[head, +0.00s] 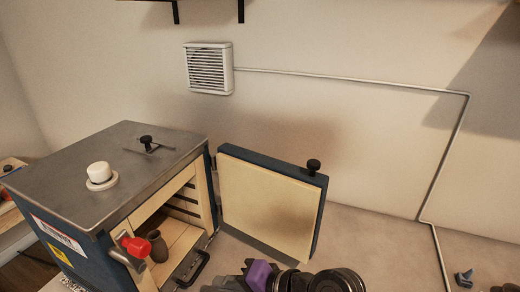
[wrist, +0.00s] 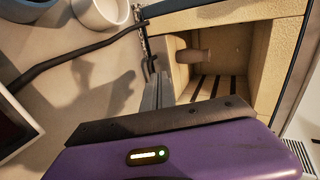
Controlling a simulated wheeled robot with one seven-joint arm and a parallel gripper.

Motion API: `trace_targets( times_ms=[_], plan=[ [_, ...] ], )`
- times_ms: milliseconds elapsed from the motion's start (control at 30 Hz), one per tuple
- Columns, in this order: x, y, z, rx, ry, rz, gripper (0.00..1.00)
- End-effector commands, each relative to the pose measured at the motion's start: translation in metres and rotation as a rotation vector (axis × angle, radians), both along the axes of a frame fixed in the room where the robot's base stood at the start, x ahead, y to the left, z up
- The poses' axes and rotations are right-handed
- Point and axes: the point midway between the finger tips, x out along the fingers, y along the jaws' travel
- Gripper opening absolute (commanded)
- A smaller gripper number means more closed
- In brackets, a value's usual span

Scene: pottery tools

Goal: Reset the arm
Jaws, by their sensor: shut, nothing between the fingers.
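My gripper shows in the wrist view (wrist: 158,80) with its two grey fingers together and nothing between them. The fingers point toward the open kiln chamber. In the head view, the purple part of my gripper and dark arm links show at the bottom edge, in front of the open kiln door; the fingertips are hard to make out there. The blue kiln (head: 85,195) with a grey metal top stands at the left. A brown clay vase (head: 158,246) stands inside it, apart from my gripper, and also shows in the wrist view (wrist: 192,55).
The kiln door (head: 268,203) stands open to the right of the chamber. A red-ended latch (head: 135,246) sticks out at the kiln's front. A white vent (head: 208,68) is on the wall.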

Motion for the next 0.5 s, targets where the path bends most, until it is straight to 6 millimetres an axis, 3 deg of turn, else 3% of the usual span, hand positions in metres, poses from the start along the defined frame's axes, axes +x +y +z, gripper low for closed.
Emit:
trace_targets(
  times_ms=[233,367,500],
  plan=[
    [0.048,-0.018,0.037,-0.019,-0.318,-0.146,0.0],
    [0.055,-0.051,0.035,-0.093,-0.493,-0.247,0.0],
    [0.045,-0.097,0.026,-0.206,-0.666,-0.346,0.0]
  ],
)
